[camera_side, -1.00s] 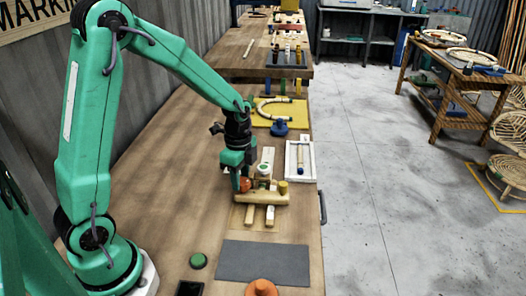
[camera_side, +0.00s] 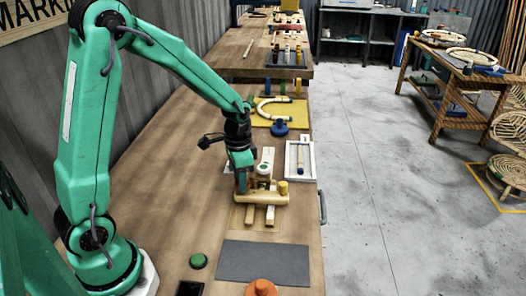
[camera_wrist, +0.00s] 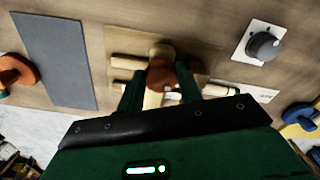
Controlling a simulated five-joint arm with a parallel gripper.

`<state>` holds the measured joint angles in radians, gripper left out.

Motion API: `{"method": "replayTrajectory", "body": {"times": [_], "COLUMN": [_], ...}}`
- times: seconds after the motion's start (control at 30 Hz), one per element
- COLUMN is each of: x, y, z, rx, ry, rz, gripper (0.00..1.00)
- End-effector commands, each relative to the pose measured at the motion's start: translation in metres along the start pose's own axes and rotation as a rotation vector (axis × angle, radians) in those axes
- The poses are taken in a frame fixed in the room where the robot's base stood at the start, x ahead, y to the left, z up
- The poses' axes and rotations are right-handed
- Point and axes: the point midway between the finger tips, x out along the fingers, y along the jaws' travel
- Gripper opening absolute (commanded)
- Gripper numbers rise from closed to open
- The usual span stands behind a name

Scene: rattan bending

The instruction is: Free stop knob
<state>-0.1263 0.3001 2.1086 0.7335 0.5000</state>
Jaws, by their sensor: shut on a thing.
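The wooden bending fixture (camera_side: 262,198) stands on the bench, with a yellow-topped peg (camera_side: 283,187) and a pale round post with a green top (camera_side: 264,170). My gripper (camera_side: 241,186) points down at the fixture's left end. In the wrist view, a red-brown knob (camera_wrist: 160,75), which I take as the stop knob, sits between the two fingers of my gripper (camera_wrist: 159,84). The jaws are shut on it. In the side view the fingers hide the knob. How far it is turned cannot be told.
A grey mat (camera_side: 264,263) lies in front of the fixture, with a green button (camera_side: 198,261) and an orange knobbed piece (camera_side: 261,288) nearby. A white tray (camera_side: 314,160) lies to the right. A dark dial on a white plate (camera_wrist: 263,46) shows in the wrist view.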

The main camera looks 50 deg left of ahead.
Motion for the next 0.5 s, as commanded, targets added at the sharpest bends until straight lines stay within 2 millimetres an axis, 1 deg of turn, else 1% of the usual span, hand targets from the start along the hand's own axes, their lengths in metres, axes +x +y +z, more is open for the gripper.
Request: {"method": "replayTrajectory", "body": {"times": [0.5], "x": [-0.0018], "y": [0.0025], "z": [-0.0016], "rx": [-0.487], "ry": [0.004], "rz": [-0.001], "gripper": [0.12]}}
